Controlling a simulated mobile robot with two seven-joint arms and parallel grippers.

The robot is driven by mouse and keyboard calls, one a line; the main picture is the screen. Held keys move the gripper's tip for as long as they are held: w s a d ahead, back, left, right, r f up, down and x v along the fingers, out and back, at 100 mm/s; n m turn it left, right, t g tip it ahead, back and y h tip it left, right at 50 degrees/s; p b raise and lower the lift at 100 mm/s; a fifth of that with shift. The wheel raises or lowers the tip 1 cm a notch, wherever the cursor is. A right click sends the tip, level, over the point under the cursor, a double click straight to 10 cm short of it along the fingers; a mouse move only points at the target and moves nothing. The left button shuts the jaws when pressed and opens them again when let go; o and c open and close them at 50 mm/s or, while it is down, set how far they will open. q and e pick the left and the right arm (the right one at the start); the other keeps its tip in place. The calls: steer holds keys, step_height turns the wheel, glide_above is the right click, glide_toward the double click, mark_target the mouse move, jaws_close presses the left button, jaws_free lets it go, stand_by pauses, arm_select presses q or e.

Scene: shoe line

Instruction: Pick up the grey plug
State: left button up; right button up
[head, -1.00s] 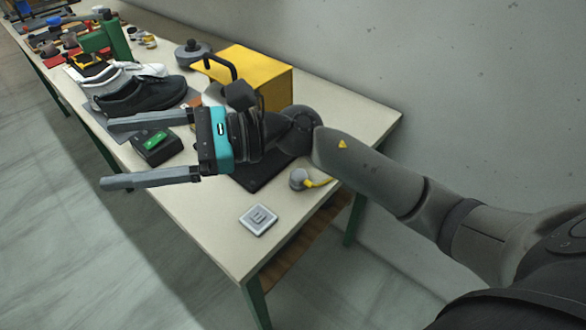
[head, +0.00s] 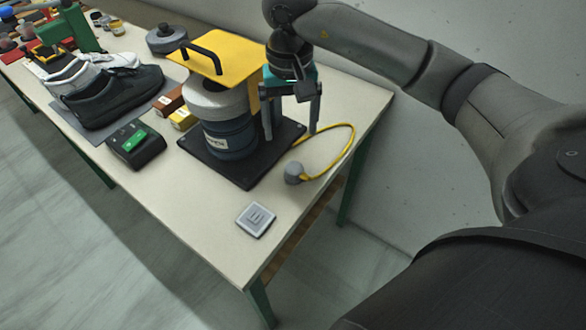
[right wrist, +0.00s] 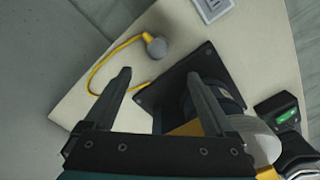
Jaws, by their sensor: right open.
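The grey plug (head: 293,172) lies on the table near its right end, at the end of a yellow cord (head: 344,150). The plug also shows in the right wrist view (right wrist: 157,49), beyond my fingertips. My right gripper (head: 290,130) is open and points down, above and behind the plug near the black base plate. In the right wrist view the open fingers (right wrist: 162,78) have nothing between them but table, part of the cord and the plate's edge. My left gripper is not in view.
A blue and grey canister (head: 228,135) under a yellow cover (head: 217,58) stands on the black plate (head: 240,178), close to my right gripper. A grey socket (head: 256,220) lies nearer the table's front edge. Shoes (head: 110,96) and a black device (head: 135,146) are further left.

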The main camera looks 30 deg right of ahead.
mark_target(294, 166)
step_height(294, 166, down, 8)
steer(key=shift+r, duration=0.25)
steer(key=f, duration=0.4)
steer(key=shift+s+d+b, duration=0.25)
steer(key=shift+d+b, duration=0.05)
steer(key=shift+b, duration=0.05)
steer(key=shift+f, duration=0.5)
jaws_close()
